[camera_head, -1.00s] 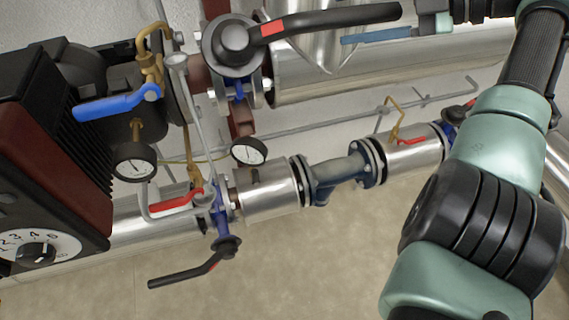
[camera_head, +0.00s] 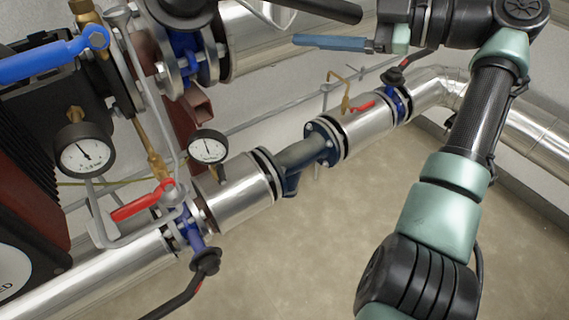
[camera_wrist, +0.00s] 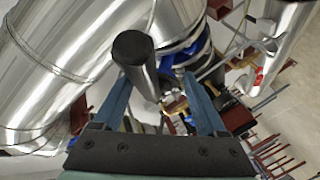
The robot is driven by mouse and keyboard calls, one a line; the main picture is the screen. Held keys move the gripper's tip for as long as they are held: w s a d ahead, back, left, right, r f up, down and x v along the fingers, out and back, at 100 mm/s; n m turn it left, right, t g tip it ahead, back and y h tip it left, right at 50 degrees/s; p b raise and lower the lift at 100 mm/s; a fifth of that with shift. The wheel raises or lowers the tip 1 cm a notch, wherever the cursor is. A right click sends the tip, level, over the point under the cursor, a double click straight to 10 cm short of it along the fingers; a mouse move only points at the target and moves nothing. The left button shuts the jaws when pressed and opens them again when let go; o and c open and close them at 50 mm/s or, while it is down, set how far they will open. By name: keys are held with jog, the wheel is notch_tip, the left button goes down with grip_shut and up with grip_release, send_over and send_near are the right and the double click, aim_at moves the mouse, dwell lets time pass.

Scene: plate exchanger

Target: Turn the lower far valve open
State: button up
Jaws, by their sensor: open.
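The lower far valve (camera_head: 397,101) has a blue body on the lower silver pipe, right of the middle in the head view. Its black lever (camera_head: 425,57) slants up and right from the hub, partly hidden behind my arm. My gripper (camera_head: 299,40) is above and left of that valve, apart from it. Its blue fingers also show spread in the wrist view (camera_wrist: 155,80), with nothing held. A dark round lever end (camera_wrist: 131,46) appears between and beyond the fingertips there, seemingly the upper valve's lever. I cannot clearly make out the far valve in the wrist view.
The upper valve's black lever (camera_head: 318,8) crosses just above my gripper. The lower near valve (camera_head: 190,236) has a black lever, with a red handle (camera_head: 143,201) beside it. Two gauges (camera_head: 208,147) and a small red handle (camera_head: 359,107) sit along the pipes. The floor (camera_head: 290,260) is clear.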

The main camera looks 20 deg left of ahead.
jog(key=s+a+f+m+t+h+p, duration=0.25)
jog(key=s+m+t+p, duration=0.25)
jog(key=s+m+p, duration=0.25)
jog(key=s+a+f+m+t+h+p, duration=0.1)
jog(key=s+a+f+m+t+p, duration=0.2)
jog(key=s+m+t+p, duration=0.4)
jog(key=s+d+g+b, duration=0.1)
jog(key=s+d+b, duration=0.2)
jog(key=s+d, duration=0.3)
jog(key=shift+s+d+m, duration=0.2)
jog(key=shift+d+m, duration=0.25)
jog(key=shift+d, duration=0.05)
dwell(0.4)
jog(key=shift+f, duration=0.1)
